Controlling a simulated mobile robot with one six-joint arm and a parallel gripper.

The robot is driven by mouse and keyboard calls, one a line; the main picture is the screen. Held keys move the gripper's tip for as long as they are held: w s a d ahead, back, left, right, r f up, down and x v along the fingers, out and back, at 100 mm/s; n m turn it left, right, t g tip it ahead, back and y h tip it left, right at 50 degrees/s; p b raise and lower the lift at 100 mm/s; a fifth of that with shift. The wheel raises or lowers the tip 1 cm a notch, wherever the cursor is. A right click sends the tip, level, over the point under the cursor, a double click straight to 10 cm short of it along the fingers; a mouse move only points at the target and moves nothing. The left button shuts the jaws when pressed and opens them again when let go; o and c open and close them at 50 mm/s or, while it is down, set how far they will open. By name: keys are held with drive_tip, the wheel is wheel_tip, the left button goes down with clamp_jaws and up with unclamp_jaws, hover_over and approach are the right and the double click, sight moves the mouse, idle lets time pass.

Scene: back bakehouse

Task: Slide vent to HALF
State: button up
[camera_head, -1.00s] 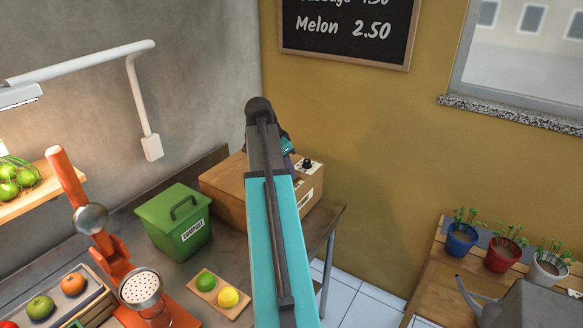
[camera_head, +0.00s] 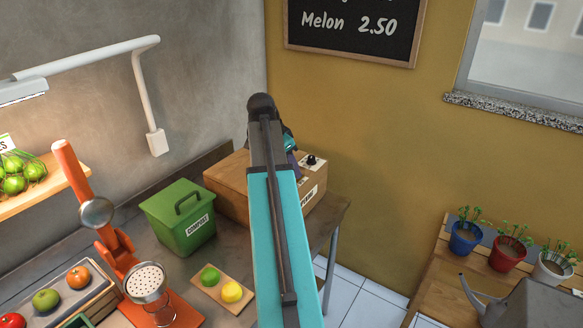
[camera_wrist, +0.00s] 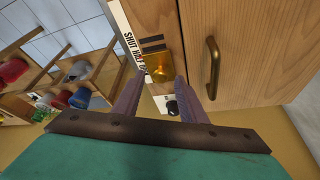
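The vent is on the end face of a wooden box (camera_head: 226,187) on the counter, mostly behind my arm in the head view. In the wrist view a brass slide knob (camera_wrist: 160,68) sits just below dark slots (camera_wrist: 152,43). A white label strip (camera_wrist: 127,35) beside it reads "SHUT" and what looks like "HALF"; the rest is hidden by a finger. My gripper (camera_wrist: 159,80) is open, its two purple fingers on either side of the knob's near end. I cannot tell whether either finger touches it. In the head view the gripper is mostly hidden behind my arm.
A black dial (camera_wrist: 172,106) is on the box near the fingers, and a metal handle (camera_wrist: 212,68) is on its wooden front. A green compost bin (camera_head: 178,220), an orange juicer (camera_head: 122,262) and a board (camera_head: 222,290) with two fruits stand nearby. Potted plants (camera_head: 508,250) are at right.

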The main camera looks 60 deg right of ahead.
drive_tip(key=b+v, duration=0.3)
drive_tip(key=v, duration=1)
drive_tip(key=shift+r, duration=0.25)
drive_tip(key=shift+s+a, duration=0.1)
idle(0.4)
